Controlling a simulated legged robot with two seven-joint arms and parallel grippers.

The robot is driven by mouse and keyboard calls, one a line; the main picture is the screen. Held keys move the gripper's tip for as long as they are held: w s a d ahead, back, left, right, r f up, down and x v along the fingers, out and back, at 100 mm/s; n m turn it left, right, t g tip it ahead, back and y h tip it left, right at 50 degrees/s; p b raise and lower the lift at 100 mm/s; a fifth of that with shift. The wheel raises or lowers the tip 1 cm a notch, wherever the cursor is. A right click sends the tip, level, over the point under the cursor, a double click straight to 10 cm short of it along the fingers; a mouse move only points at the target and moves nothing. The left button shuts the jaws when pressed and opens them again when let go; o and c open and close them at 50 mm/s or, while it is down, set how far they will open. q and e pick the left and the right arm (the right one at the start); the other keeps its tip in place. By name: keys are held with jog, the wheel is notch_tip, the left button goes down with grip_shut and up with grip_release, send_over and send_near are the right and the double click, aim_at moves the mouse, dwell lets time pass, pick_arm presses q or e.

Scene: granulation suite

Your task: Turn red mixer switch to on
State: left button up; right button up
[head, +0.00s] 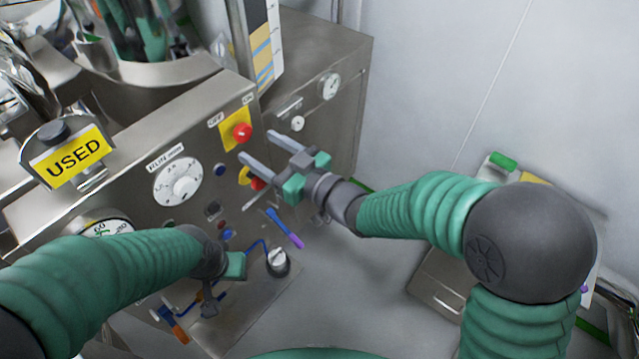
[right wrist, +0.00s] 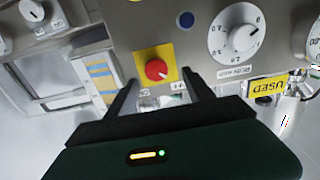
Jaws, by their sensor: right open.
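The red mixer switch (head: 242,131) is a round red knob on a yellow plate, with OFF and ON labels, on the steel panel. In the right wrist view the red knob (right wrist: 156,69) lies ahead between the two fingers, with a small slanted mark on its face. My right gripper (head: 256,145) is open, its fingertips close to the switch; it also shows in the right wrist view (right wrist: 160,78). I cannot tell whether they touch. My left gripper (head: 225,277) is low at the front of the panel, its fingers hard to make out.
A second red and yellow control (head: 257,184) sits lower, partly behind my right gripper. A white dial (head: 178,182) is left of the switch. A yellow USED sign (head: 73,157) stands at left. A black knob (head: 277,261) is low.

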pick_arm(q)
jog(key=s+b+x, duration=0.1)
jog(key=b+x, duration=0.6)
jog(key=shift+s+d+f, duration=0.2)
jog(key=shift+d+f, duration=0.05)
jog(key=shift+f, duration=0.05)
pick_arm(e)
jog(key=v, duration=1.4)
jog(key=shift+d+f, duration=0.15)
jog(key=shift+d, duration=0.25)
pick_arm(q)
jog(key=shift+r, duration=0.2)
pick_arm(e)
jog(key=shift+w, duration=0.1)
pick_arm(q)
jog(key=shift+f, duration=0.15)
pick_arm(e)
jog(key=shift+a, duration=0.1)
